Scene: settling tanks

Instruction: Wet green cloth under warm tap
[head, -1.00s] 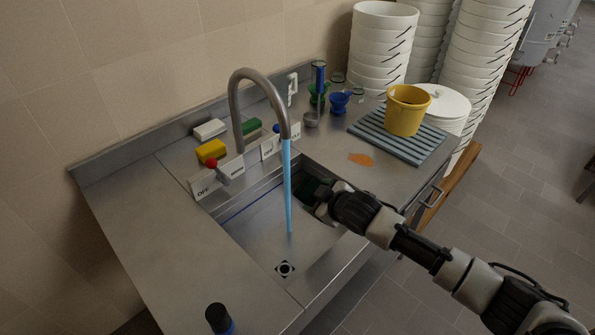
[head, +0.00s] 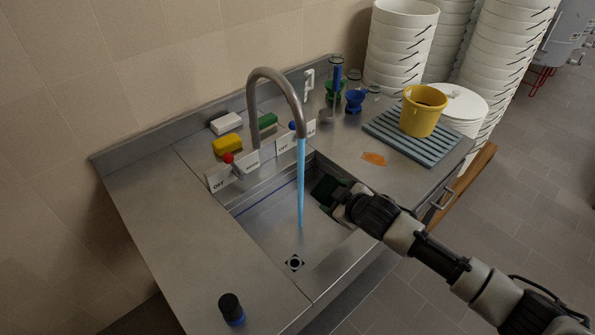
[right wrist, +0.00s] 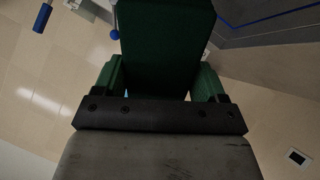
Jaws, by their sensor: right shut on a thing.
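My right gripper (head: 343,206) is shut on the dark green cloth (head: 326,189), held over the right side of the sink basin (head: 270,238). The cloth also fills the space between the fingers in the right wrist view (right wrist: 167,45). The tap (head: 262,76) is a curved metal spout, and a blue water stream (head: 301,180) falls from it into the basin. The cloth is to the right of the stream and looks apart from it. A red-knobbed lever (head: 228,158) and a blue knob (head: 292,125) stand behind the basin by plates marked OFF. My left gripper is not in view.
Yellow (head: 227,145), white (head: 226,123) and green (head: 267,121) blocks lie behind the tap. A yellow bucket (head: 421,112) stands on a grey ribbed mat (head: 385,136). An orange patch (head: 374,159) is on the counter. A black, blue-based cylinder (head: 231,308) stands front left; the left counter is otherwise clear.

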